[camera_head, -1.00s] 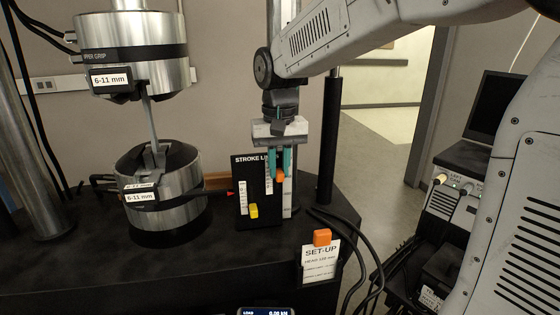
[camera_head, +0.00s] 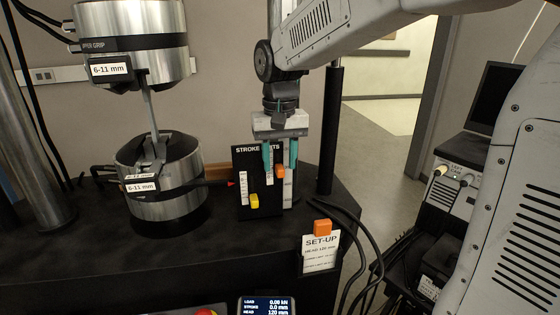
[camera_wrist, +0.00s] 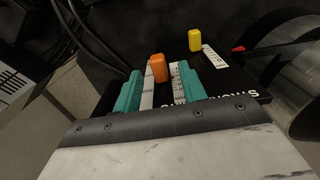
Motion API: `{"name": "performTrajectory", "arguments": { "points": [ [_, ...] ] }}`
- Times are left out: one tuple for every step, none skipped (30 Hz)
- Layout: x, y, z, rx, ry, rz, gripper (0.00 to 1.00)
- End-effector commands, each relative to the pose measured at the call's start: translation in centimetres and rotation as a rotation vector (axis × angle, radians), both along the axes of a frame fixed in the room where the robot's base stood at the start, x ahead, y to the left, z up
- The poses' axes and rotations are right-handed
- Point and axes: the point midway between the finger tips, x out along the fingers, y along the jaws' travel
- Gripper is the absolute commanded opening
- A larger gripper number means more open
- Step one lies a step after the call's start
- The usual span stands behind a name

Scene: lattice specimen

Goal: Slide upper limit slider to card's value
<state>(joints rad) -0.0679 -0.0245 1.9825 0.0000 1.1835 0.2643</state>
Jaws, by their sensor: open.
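The black stroke limits panel (camera_head: 242,160) stands beside the lower grip and carries two sliders on white scales. The orange slider (camera_head: 280,171) sits higher, on the right scale; the yellow slider (camera_head: 254,201) sits lower, on the left scale. My gripper (camera_head: 280,164) is open, its teal fingers on either side of the orange slider. In the wrist view the orange slider (camera_wrist: 159,68) stands between the fingertips, with gaps, and the yellow slider (camera_wrist: 195,40) is beyond.
The lower grip (camera_head: 165,205) and upper grip (camera_head: 133,45) stand left of the panel. A red pointer (camera_head: 231,184) reaches the panel's left edge. A dark column (camera_head: 328,135) and cables (camera_head: 350,235) are to the right. A display (camera_head: 266,306) is at the front, showing head 120 mm.

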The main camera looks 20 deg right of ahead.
Motion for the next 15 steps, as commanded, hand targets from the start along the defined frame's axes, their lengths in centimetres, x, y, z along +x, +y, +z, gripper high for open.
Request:
{"name": "performTrajectory", "arguments": {
  "points": [
    [0.0,0.0,0.5,0.001,-0.002,0.0,0.41],
    [0.0,0.0,0.7,0.0,-0.002,0.0,0.41],
    [0.0,0.0,1.0,0.0,-0.001,0.0,0.41],
    [0.0,0.0,1.3,0.0,-0.001,0.0,0.41],
    [0.0,0.0,1.5,0.0,-0.002,0.0,0.41],
    [0.0,0.0,1.9,0.001,-0.002,0.0,0.41],
    [0.0,0.0,2.1,0.0,-0.002,0.0,0.41],
    [0.0,0.0,2.3,0.0,-0.001,0.0,0.41],
    [0.0,0.0,2.6,0.0,-0.001,0.0,0.41],
    [0.0,0.0,2.9,0.0,-0.002,0.0,0.41],
    [0.0,0.0,3.1,0.001,-0.002,0.0,0.41],
    [0.0,0.0,3.5,0.001,-0.002,0.0,0.41],
    [0.0,0.0,3.7,0.0,-0.002,0.0,0.41],
    [0.0,0.0,4.0,0.001,-0.002,0.0,0.41],
    [0.0,0.0,4.2,0.001,-0.002,0.0,0.41]
  ]
}}
